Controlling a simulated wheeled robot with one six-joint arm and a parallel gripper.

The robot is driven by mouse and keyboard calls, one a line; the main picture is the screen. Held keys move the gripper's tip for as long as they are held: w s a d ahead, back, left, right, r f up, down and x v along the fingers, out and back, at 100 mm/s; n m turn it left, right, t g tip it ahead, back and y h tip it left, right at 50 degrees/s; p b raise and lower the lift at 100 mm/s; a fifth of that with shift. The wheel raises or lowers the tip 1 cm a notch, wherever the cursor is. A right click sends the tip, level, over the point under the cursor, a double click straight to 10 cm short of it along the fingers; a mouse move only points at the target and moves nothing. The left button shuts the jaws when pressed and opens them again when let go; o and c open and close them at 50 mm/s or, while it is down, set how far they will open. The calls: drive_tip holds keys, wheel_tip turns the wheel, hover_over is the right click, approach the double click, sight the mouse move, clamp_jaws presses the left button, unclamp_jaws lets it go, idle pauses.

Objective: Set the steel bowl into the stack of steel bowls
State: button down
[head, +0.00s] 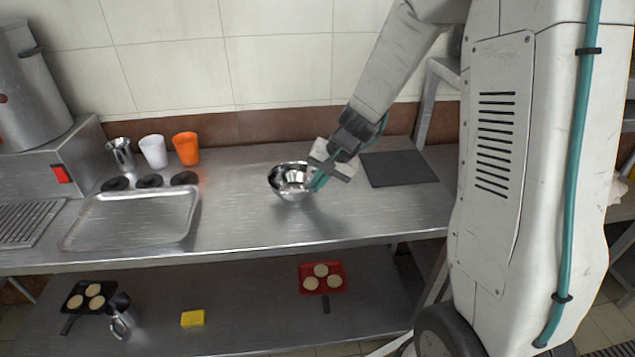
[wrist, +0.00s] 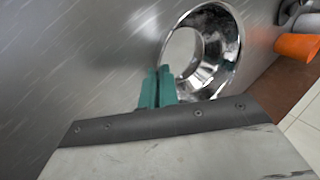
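A shiny steel bowl (head: 290,181) is upright at the middle of the steel counter, its opening facing up. My gripper (head: 317,181) is at the bowl's right side. In the wrist view the teal fingers (wrist: 158,88) are nearly together, at the near rim of the bowl (wrist: 222,48), and appear closed on its thin wall. I cannot tell whether the bowl rests on the counter or is slightly above it. No separate stack of bowls can be made out; anything under this bowl is hidden.
A steel tray (head: 70,240), a steel cup (head: 121,154), a white cup (head: 153,151) and an orange cup (head: 186,148) stand to the left. A dark board (head: 398,168) lies to the right. Counter (head: 240,215) between tray and bowl is clear.

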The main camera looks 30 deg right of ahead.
drive_tip(key=shift+f, duration=0.1)
drive_tip(key=c, duration=1.7)
unclamp_jaws()
